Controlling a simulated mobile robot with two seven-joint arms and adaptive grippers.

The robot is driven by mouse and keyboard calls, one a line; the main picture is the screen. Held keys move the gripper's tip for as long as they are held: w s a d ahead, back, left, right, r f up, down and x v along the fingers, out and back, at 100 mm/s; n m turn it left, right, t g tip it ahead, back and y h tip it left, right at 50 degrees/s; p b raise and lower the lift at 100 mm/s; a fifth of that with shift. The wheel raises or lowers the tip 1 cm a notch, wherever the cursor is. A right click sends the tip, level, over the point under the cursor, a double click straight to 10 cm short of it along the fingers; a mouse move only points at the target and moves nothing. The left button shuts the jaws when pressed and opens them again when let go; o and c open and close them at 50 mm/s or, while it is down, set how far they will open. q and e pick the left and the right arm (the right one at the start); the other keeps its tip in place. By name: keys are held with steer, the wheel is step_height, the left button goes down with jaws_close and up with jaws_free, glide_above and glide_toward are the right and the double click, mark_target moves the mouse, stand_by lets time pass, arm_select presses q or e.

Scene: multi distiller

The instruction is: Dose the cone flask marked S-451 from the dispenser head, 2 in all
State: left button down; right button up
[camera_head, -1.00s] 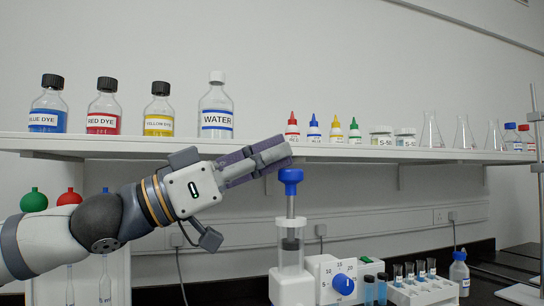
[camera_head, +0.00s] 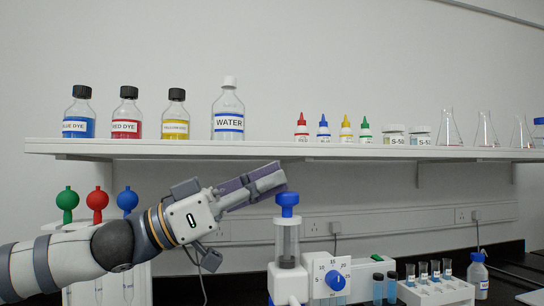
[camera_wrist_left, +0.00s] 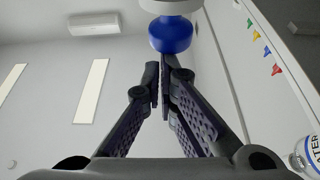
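The dispenser has a blue knob (camera_head: 287,198) on its plunger, low against its clear cylinder (camera_head: 287,235), above a white base (camera_head: 286,283). The knob also shows in the left wrist view (camera_wrist_left: 171,35). A blue dial (camera_head: 335,281) is beside it. My left gripper (camera_head: 283,181) has its fingers together with nothing between them, just above the knob; I cannot tell whether they touch it. The fingertips meet in the left wrist view (camera_wrist_left: 160,72). No label S-451 can be read, and the space beneath the dispenser is out of view. My right gripper is not in view.
The shelf (camera_head: 250,150) spans above my left arm, carrying dye bottles, a water bottle (camera_head: 228,110), dropper bottles, jars and cone flasks (camera_head: 449,128). Bulb-topped pipettes (camera_head: 97,200) stand at left. A vial rack (camera_head: 437,291) and wash bottle (camera_head: 477,275) stand at right.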

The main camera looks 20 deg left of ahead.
arm_select(q)
steer(key=shift+w+f, duration=0.15)
steer(key=shift+f, duration=0.2)
step_height(320, 180, up, 5)
steer(key=p, duration=0.2)
steer(key=v, duration=1)
steer(key=shift+s+f, duration=0.15)
steer(key=shift+s, duration=0.15)
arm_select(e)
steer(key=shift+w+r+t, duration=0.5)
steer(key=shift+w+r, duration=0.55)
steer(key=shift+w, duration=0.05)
